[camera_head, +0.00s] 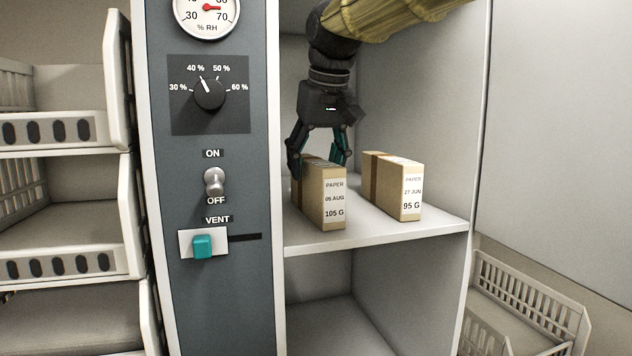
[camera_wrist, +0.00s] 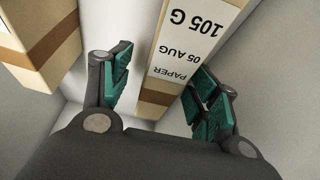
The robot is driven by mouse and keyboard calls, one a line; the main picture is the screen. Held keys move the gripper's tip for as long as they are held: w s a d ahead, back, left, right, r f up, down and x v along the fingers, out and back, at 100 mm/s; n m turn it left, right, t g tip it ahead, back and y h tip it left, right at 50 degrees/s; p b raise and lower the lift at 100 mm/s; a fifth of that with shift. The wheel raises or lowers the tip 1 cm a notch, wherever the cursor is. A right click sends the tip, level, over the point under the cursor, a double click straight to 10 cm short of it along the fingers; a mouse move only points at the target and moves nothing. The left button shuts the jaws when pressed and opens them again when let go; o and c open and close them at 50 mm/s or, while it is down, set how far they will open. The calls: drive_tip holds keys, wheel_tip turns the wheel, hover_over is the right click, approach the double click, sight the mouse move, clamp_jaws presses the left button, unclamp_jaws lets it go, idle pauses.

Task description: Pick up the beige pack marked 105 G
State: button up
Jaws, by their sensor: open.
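The beige pack marked 105 G (camera_head: 321,195) stands upright on the cabinet shelf, its white label reading PAPER, 05 AUG. My gripper (camera_head: 319,164) points down over this pack, with one finger at its left side and the other behind its right top edge. In the wrist view the 105 G pack (camera_wrist: 190,50) extends between the teal finger pads of my open gripper (camera_wrist: 160,95). The pads look apart from each other; whether either touches the pack I cannot tell.
A similar pack marked 95 G (camera_head: 397,187) stands to the right on the same shelf (camera_head: 400,232); it also shows in the wrist view (camera_wrist: 40,45). A control panel (camera_head: 210,290) with dial, toggle and vent slider borders the left. Baskets (camera_head: 60,230) stand further left.

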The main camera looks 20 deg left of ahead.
drive_tip(key=shift+p+x, duration=0.9)
drive_tip(key=shift+x, duration=1.05)
drive_tip(key=shift+s+a, duration=0.1)
drive_tip(key=shift+c, duration=0.4)
drive_tip(key=c, duration=1)
clamp_jaws()
drive_tip(key=shift+r, duration=0.2)
